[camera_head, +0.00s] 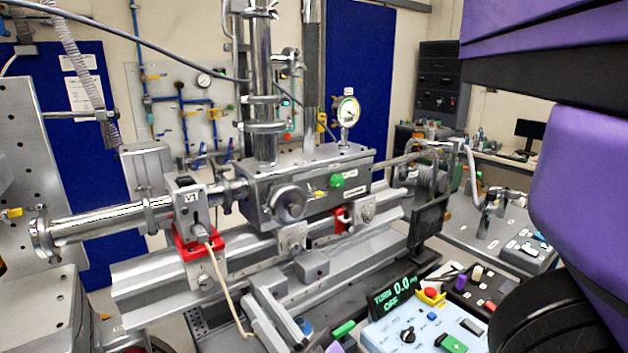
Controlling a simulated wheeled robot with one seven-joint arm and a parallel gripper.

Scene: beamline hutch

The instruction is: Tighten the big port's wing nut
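A grey metal chamber (318,183) sits on the beamline rail in the middle of the view. A round flanged port (290,203) with a clamp ring is on its front face; it looks like the big port, but I cannot make out its wing nut or how tight it is. A green knob (337,181) is to the right of that port. A steel beam pipe (100,223) runs left from the chamber to an end flange (42,236) with a clamp. My purple and black arm fills the right side. My gripper's fingers cannot be made out.
A vertical steel pipe (262,90) and a dial gauge (348,110) rise above the chamber. A red bracket (196,243) and a hanging cable (228,290) are at front left.

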